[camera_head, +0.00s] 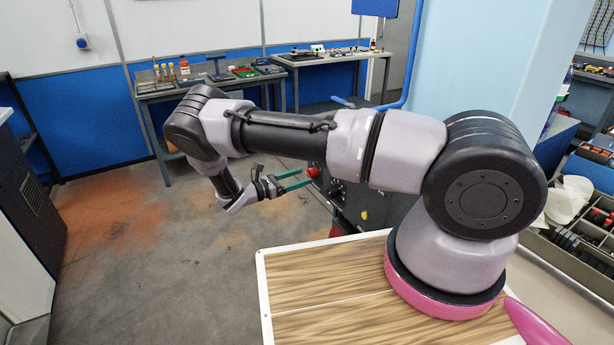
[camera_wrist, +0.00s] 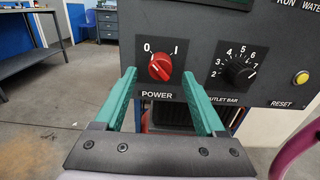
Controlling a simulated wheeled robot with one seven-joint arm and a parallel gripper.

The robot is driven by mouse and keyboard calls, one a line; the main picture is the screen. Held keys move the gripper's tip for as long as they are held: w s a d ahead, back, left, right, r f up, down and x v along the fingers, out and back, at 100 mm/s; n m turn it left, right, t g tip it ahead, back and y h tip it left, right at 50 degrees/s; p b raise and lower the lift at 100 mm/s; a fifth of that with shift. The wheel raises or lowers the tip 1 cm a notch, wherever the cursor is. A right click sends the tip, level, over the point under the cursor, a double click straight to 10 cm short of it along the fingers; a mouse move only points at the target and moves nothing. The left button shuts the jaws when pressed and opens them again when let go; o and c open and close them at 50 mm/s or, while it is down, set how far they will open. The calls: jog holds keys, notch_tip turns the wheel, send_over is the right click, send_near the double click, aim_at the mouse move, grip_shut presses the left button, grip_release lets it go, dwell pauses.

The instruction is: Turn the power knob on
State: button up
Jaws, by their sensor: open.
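The red power knob (camera_wrist: 160,67) sits on a dark panel (camera_wrist: 210,30) in the wrist view, between the marks 0 and I and above the word POWER. Its white pointer line is tilted to the upper left, toward the 0. My gripper (camera_wrist: 161,75) is open, with its green fingers on either side of the knob and apart from it. In the head view the red knob (camera_head: 314,172) shows just beyond the tips of my gripper (camera_head: 300,180). Whether the fingertips reach the panel face is hard to tell.
A black numbered dial (camera_wrist: 239,71) sits right of the power knob, with a yellow reset button (camera_wrist: 301,77) further right. Workbenches (camera_head: 215,85) stand along the back wall. The grey floor (camera_head: 190,260) left of the panel is clear.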

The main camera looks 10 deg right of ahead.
jog(key=shift+x, duration=1.6)
jog(key=shift+c, duration=0.4)
grip_shut()
jog(key=shift+m, duration=8.9)
